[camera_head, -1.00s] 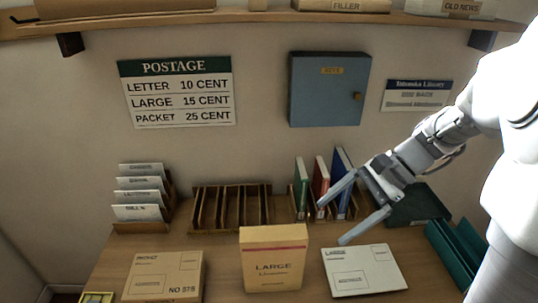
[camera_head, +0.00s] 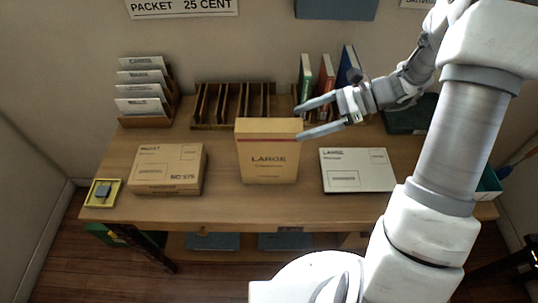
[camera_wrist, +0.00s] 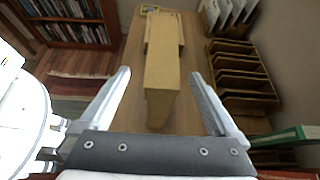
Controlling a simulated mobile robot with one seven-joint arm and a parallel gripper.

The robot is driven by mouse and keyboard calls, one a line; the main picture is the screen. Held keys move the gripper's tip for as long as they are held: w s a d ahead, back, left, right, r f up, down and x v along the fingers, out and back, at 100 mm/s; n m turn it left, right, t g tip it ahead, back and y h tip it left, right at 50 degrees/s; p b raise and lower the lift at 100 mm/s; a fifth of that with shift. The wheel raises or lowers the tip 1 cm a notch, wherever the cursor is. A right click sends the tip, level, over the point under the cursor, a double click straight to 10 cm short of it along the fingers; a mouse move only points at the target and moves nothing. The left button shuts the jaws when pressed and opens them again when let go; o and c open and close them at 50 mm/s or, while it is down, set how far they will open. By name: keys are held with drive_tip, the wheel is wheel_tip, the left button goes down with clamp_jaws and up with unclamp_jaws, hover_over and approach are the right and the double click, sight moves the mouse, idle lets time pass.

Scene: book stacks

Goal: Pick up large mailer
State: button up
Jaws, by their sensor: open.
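An upright tan mailer with a red stripe and the word LARGE (camera_head: 268,160) stands at the middle of the desk. A flat white mailer, also marked LARGE (camera_head: 357,171), lies to its right. My gripper (camera_head: 300,122) is open at the upper right edge of the tan mailer, its fingers pointing left. In the wrist view the tan mailer (camera_wrist: 163,70) lies between my two spread fingers, with a gap on each side. I see no contact.
A brown packet (camera_head: 167,168) lies left on the desk (camera_head: 220,207). Behind stand a letter rack (camera_head: 145,92), an empty slotted wooden rack (camera_head: 232,103) and upright binders (camera_head: 326,76). A small yellow tray (camera_head: 102,193) sits at the front left corner.

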sight(275, 130)
drive_tip(key=x, duration=0.8)
drive_tip(key=shift+w+a+f, duration=0.15)
drive_tip(key=shift+w+a, duration=0.05)
drive_tip(key=shift+a, duration=0.05)
drive_tip(key=shift+p, duration=0.3)
clamp_jaws()
